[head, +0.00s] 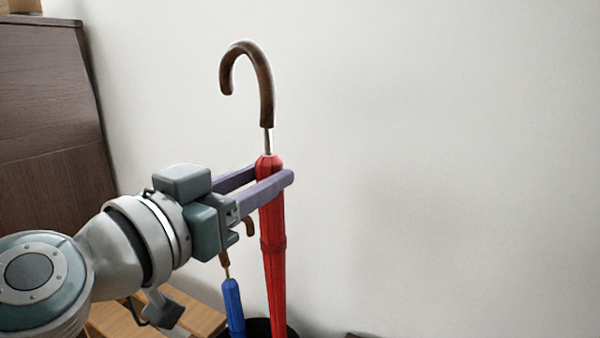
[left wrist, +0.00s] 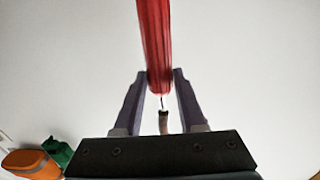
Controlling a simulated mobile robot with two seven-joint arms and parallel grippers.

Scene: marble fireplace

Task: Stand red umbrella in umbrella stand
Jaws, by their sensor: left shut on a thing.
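The red umbrella (head: 272,240) hangs close to upright, its curved brown handle (head: 266,85) at the top. My left gripper (head: 273,174) is shut on it near the top of the red cloth, just below the metal shaft. In the left wrist view the red umbrella (left wrist: 155,40) also lies between the two fingers (left wrist: 160,78). The black umbrella stand (head: 258,327) shows only in part at the bottom edge. The red umbrella's lower end is out of frame, so I cannot tell whether it is inside the stand. My right gripper is not in view.
A blue umbrella (head: 234,308) with a brown handle stands at the stand's left side, partly behind my gripper. A wooden slatted surface (head: 200,314) lies left of it. A dark wooden cabinet (head: 50,110) is at far left. Orange (left wrist: 32,163) and green (left wrist: 60,151) objects show in the wrist view.

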